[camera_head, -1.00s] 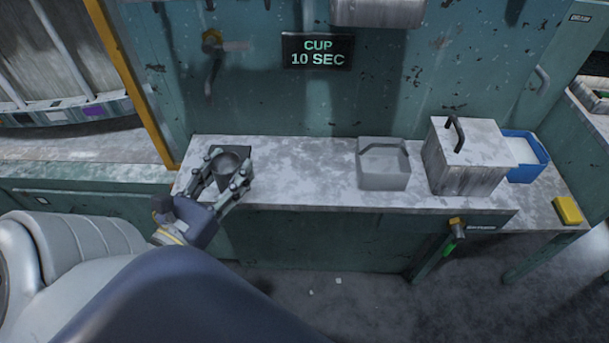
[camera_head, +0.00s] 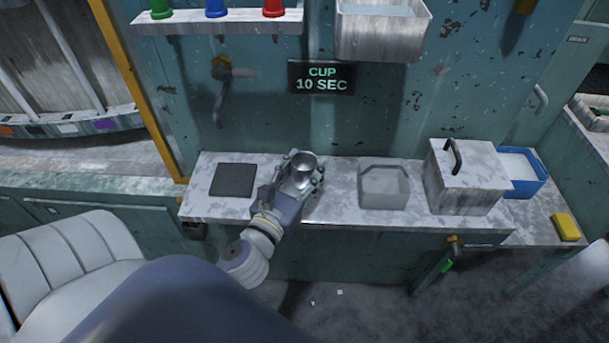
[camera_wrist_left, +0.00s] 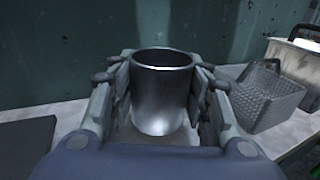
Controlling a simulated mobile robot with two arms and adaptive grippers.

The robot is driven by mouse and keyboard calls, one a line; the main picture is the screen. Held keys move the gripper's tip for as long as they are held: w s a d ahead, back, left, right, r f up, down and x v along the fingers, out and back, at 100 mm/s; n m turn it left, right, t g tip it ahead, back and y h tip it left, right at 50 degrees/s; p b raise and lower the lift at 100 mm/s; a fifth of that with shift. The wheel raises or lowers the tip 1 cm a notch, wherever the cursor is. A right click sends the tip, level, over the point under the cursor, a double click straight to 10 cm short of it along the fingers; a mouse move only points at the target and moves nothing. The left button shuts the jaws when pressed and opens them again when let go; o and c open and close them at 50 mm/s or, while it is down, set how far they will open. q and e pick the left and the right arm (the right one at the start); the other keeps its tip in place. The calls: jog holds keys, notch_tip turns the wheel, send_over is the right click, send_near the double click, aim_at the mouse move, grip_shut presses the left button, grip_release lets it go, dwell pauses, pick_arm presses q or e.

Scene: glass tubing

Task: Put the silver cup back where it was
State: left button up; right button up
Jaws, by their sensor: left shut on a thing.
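The silver cup (camera_head: 303,162) is upright in my left gripper (camera_head: 301,178), over the counter between the dark square mat and the grey basket. The gripper is shut on its sides. In the left wrist view the cup (camera_wrist_left: 162,95) stands between the two fingers of the left gripper (camera_wrist_left: 160,100), its open top clear. I cannot tell whether its base touches the counter. The dark square mat (camera_head: 233,180) lies bare at the left end of the counter. A sign (camera_head: 321,78) on the wall reads "CUP 10 SEC". My right gripper is not in view.
The counter (camera_head: 340,209) is clear between the mat and the cup. To the right stand a grey basket (camera_head: 384,186), a lidded metal box (camera_head: 466,178), a blue bin (camera_head: 526,186) and a yellow block (camera_head: 566,226). A wall tap (camera_head: 221,75) and a metal trough (camera_head: 381,40) are above.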

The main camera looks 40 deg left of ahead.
aim_at(299, 189)
pick_arm(q)
notch_tip(299, 189, down, 3)
jog(key=shift+f+b, duration=0.1)
jog(key=shift+b, duration=0.65)
jog(key=shift+f, duration=0.2)
jog(key=shift+f, duration=0.1)
jog(key=o, duration=1.1)
